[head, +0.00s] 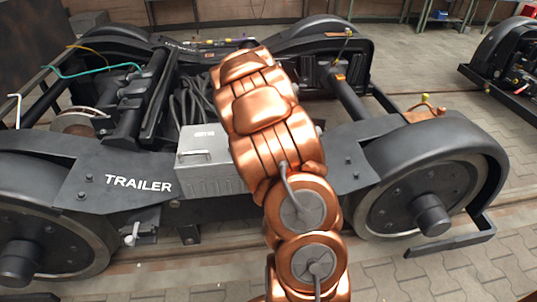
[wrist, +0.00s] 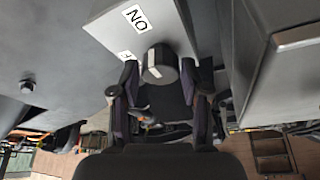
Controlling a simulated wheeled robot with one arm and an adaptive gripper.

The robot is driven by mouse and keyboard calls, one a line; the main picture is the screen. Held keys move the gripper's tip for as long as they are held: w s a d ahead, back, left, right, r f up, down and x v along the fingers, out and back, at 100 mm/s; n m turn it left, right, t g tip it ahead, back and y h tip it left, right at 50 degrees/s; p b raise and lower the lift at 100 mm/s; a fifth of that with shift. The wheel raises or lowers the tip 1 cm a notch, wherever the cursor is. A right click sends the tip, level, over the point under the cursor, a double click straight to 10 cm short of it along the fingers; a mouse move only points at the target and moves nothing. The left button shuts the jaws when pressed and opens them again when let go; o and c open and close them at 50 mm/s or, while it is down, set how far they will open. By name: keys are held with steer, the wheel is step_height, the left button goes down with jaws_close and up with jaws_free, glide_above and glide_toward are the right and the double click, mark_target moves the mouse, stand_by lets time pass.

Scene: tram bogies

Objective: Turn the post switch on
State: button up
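The post switch shows in the wrist view as a dark round knob (wrist: 160,64) with a white mark on its lower left side. It sits on a pale grey box face (wrist: 180,25). A label (wrist: 138,18) reading ON upside down is at its upper left. A second small label (wrist: 125,55) is partly hidden by the left finger. My gripper (wrist: 159,72) is open, with one fingertip on each side of the knob. A small gap shows on the left; I cannot tell whether the right finger touches. In the head view my copper arm hides the gripper and knob.
In the head view a black bogie frame marked TRAILER (head: 138,184) fills the middle, with a grey ribbed box (head: 205,150) beside my arm. A large wheel (head: 420,205) is at right. In the wrist view a grey housing (wrist: 275,60) stands close on the right. Paved floor (head: 440,275) is clear in front.

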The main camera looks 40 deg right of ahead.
steer(key=shift+o, duration=1.2)
steer(key=shift+r, duration=0.1)
steer(key=v, duration=1.2)
steer(key=shift+a, duration=0.1)
